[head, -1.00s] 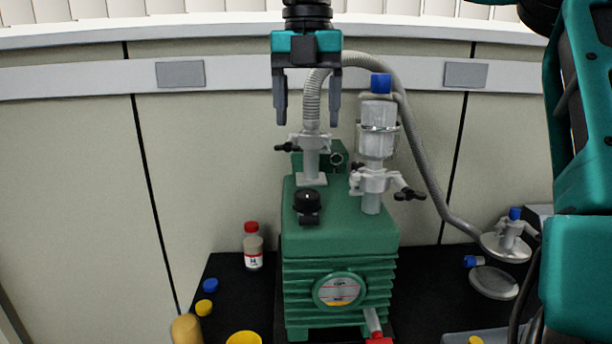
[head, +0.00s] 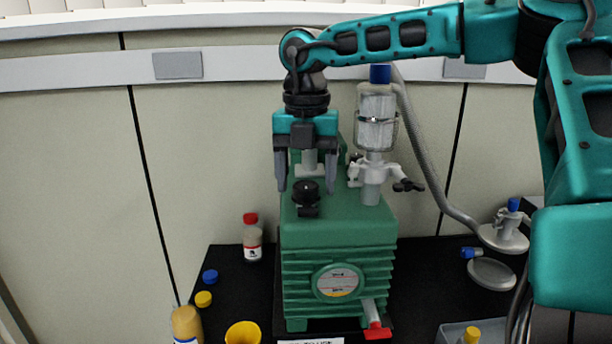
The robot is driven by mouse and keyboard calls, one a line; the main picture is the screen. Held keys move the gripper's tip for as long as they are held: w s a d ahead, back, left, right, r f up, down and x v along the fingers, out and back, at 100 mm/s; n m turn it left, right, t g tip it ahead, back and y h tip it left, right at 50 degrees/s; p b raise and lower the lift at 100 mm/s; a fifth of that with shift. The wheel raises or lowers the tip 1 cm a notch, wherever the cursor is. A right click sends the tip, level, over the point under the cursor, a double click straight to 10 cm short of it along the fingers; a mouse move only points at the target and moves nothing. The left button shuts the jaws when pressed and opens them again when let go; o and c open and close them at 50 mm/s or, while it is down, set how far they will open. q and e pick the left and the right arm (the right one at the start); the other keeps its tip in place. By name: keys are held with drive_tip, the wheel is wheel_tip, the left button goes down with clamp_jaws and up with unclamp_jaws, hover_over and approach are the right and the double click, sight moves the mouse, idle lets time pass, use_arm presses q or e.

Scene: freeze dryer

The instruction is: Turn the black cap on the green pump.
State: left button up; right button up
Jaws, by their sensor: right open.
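The green pump (head: 340,230) stands on the black bench mat in the middle of the head view. Its black cap (head: 306,190) sits on the front left of the pump's top. My right gripper (head: 306,188) points down with its two fingers spread apart, one to the left and one to the right of the cap in the picture. The fingertips are level with the cap in the picture; whether they are at its height or behind it I cannot tell. The gripper holds nothing. My left gripper is not in view.
A clear trap with a blue top (head: 377,120) and a black-handled valve (head: 408,185) stands just right of the cap. A grey hose (head: 430,160) runs down to the right. A red-capped bottle (head: 252,238) and a yellow cup (head: 243,334) stand left of the pump.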

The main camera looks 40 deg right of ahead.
drive_tip(key=shift+f, duration=0.1)
drive_tip(key=c, duration=1.1)
drive_tip(key=shift+o, duration=0.2)
